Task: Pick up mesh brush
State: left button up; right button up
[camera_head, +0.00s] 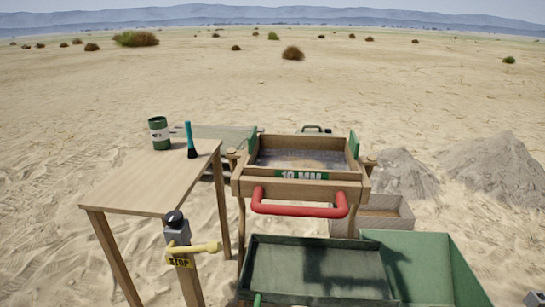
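A brush (190,139) with a teal handle and a dark lower end stands upright near the back right corner of the wooden table (140,180). I take it for the mesh brush; its bristles are too small to make out. A dark green can with a pale label (159,133) stands just left of it, apart from it. Neither of my grippers can be made out in the head view, and nothing touches the brush.
A wooden sieve frame marked "10 MM" (302,175) with a red handle (299,204) stands right of the table. Green trays (425,262) sit in front. A yellow lever with a "STOP" tag (195,248) is at the table's front. Sand heaps (490,170) lie right.

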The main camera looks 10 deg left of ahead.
aim_at(192, 153)
jog(key=i+j+u, duration=0.1)
jog(key=j, duration=0.35)
jog(key=i+j, duration=0.2)
jog(key=j, duration=0.25)
jog(key=i+j+u, duration=0.15)
jog(key=j, duration=0.25)
jog(key=i+j+u, duration=0.1)
jog(key=j, duration=0.35)
jog(key=i+j, duration=0.25)
jog(key=j, duration=0.15)
jog(key=i+j+u, duration=0.15)
jog(key=j, duration=0.25)
jog(key=i+j+u, duration=0.1)
jog(key=i+j, duration=0.15)
jog(key=j, duration=0.1)
